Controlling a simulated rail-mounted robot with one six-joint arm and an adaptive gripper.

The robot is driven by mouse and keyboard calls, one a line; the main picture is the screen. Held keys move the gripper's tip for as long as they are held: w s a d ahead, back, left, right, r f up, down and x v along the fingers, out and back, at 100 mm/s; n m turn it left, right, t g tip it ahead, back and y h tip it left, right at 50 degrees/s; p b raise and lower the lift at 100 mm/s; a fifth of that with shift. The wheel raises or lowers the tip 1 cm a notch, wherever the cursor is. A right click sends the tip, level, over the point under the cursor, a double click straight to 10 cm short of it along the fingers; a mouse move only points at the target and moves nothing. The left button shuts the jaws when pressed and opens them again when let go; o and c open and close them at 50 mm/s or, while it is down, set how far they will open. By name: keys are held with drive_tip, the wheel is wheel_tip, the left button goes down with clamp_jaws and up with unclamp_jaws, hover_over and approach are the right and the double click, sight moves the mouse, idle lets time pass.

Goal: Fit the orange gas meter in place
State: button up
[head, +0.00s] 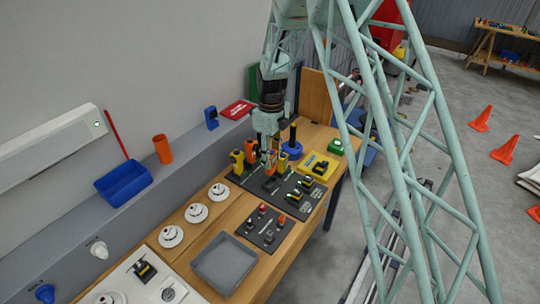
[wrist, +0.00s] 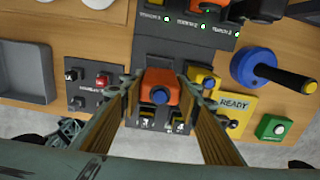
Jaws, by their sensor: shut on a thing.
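The orange gas meter (wrist: 160,84), with a blue button on its near end, sits between my fingertips in the wrist view. My gripper (wrist: 159,90) is shut on it, one finger at each side. Below it in the picture, a dark board (wrist: 134,126) carries several black and yellow parts. In the head view my gripper (head: 271,158) is over the dark board on the bench, and the fingers partly hide the meter. Whether the meter touches the board cannot be told. Green lights and labels mark a row at the wrist view's top.
A blue disc with a black post (head: 291,150) and a yellow plate marked READY (wrist: 240,103) stand close to the gripper. A green box (wrist: 271,128) is beyond. A grey tray (head: 225,262) and a dark button panel (head: 265,228) are on the near bench.

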sight(270, 171)
drive_tip(key=shift+a, duration=0.25)
drive_tip(key=shift+f, duration=0.3)
drive_tip(key=shift+f+b, duration=0.6)
drive_tip(key=shift+f, duration=1.85)
drive_tip(key=shift+b, duration=0.75)
idle(1.9)
drive_tip(key=shift+f+b, duration=0.65)
drive_tip(key=shift+f, duration=0.3)
idle(1.4)
